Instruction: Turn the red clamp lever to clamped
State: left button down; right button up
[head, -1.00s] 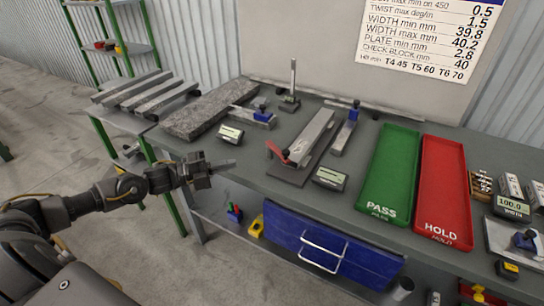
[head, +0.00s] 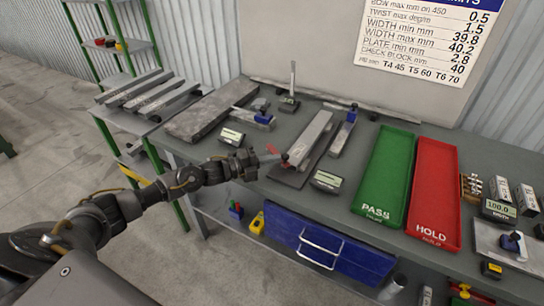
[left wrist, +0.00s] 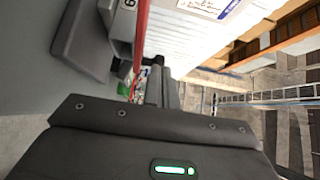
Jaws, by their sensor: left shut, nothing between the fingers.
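The red clamp lever (head: 272,149) sits on the left side of the clamp fixture, whose dark base plate (head: 287,178) lies on the table. A long grey bar (head: 310,138) lies in the fixture. My left gripper (head: 268,158) is shut and empty, with its fingertips right beside the lever on its near side. In the left wrist view the lever (left wrist: 141,45) is a red strip just past the fingers (left wrist: 162,88). I cannot tell whether they touch. My right gripper is not in view.
A granite plate (head: 207,112) lies at the back left. The green PASS tray (head: 385,175) and red HOLD tray (head: 435,190) lie to the right.

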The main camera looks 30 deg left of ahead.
aim_at(287, 155)
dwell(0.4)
pick_arm(q)
jog(key=shift+w+d, duration=0.1)
jog(key=shift+d, duration=0.15)
jog(key=shift+w+d+n+t+y, duration=0.25)
jog(key=shift+d+n+t+y, duration=0.15)
jog(key=shift+n+t+y, duration=0.5)
jog(key=shift+b+x, duration=0.65)
jog(key=shift+x, duration=0.25)
jog(key=shift+b+x, duration=0.8)
jog(key=shift+x, duration=0.15)
jog(key=shift+f, duration=0.1)
